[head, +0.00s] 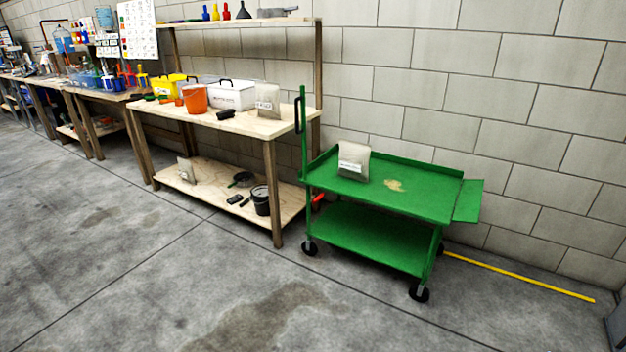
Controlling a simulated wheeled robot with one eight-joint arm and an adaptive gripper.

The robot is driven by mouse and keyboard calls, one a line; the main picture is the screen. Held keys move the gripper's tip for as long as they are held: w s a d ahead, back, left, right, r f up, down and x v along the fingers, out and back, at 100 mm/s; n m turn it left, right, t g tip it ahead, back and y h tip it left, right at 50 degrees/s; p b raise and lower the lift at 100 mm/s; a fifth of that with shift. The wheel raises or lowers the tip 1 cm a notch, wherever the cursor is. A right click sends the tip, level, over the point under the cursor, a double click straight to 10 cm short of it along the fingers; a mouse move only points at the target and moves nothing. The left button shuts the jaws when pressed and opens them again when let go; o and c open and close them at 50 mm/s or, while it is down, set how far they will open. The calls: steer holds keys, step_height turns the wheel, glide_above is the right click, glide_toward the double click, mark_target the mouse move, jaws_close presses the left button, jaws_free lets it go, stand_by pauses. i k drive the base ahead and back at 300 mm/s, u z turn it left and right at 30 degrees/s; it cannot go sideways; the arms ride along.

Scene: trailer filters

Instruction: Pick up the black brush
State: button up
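A small black object (226,114) lies on the top of the wooden workbench (272,127), between an orange bucket (195,98) and a bag (267,99). It may be the black brush, but it is too small to tell. Another small black object (234,199) lies on the bench's lower shelf (212,203), left of a dark bucket (261,200). I cannot tell whether that one is a brush either. My gripper is not in view.
A green cart (440,205) on wheels stands right of the workbench, carrying a bag (354,160). A white box (232,95) and yellow bin (168,86) stand on the bench. More benches line the wall at left. The concrete floor in front is clear.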

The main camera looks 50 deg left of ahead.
mark_target(223, 115)
steer(key=u, duration=2.2)
